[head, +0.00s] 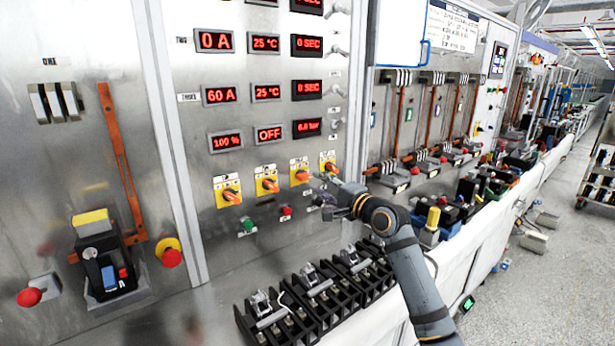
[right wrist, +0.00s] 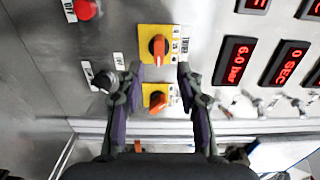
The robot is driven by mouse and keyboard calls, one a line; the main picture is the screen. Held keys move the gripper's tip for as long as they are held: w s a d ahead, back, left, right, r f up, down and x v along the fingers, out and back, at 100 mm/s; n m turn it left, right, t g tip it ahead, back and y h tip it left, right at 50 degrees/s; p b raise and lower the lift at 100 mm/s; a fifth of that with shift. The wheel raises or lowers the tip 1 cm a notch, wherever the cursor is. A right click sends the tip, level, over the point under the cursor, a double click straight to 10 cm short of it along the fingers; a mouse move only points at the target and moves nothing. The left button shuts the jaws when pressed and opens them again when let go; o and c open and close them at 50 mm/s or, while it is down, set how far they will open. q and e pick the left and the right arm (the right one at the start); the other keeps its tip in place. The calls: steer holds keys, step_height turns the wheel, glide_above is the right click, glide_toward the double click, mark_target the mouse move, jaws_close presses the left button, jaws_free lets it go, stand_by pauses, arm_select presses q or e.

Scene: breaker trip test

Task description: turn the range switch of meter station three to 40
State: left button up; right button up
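A steel panel carries a row of yellow switch plates with orange knobs: first (head: 228,193), second (head: 266,181), third (head: 300,172) and fourth (head: 328,162). Their labels are too small to read, and I cannot tell which belongs to meter station three. My right gripper (head: 326,192) is in front of the panel, by the right end of this row. The right wrist view shows it open and empty (right wrist: 160,75), its fingers either side of two switches. The upper knob (right wrist: 158,47) there lies along the picture's height; the lower knob (right wrist: 157,101) is tilted. My left gripper is out of view.
Red displays (head: 220,95) sit above the switches. A green button (head: 247,226) and a red button (head: 286,211) are below them. Black terminal blocks (head: 318,290) stand on the bench below. A black knob (right wrist: 104,80) is beside one finger in the right wrist view.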

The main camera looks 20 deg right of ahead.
mark_target(307, 178)
steer(key=x, duration=0.6)
steer(key=shift+p, duration=0.4)
steer(key=shift+w, duration=0.2)
steer(key=shift+a, duration=0.1)
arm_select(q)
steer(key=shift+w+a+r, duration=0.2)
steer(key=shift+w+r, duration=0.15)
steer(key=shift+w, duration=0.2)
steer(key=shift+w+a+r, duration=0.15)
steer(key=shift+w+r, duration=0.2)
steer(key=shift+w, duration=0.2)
arm_select(e)
jaws_close()
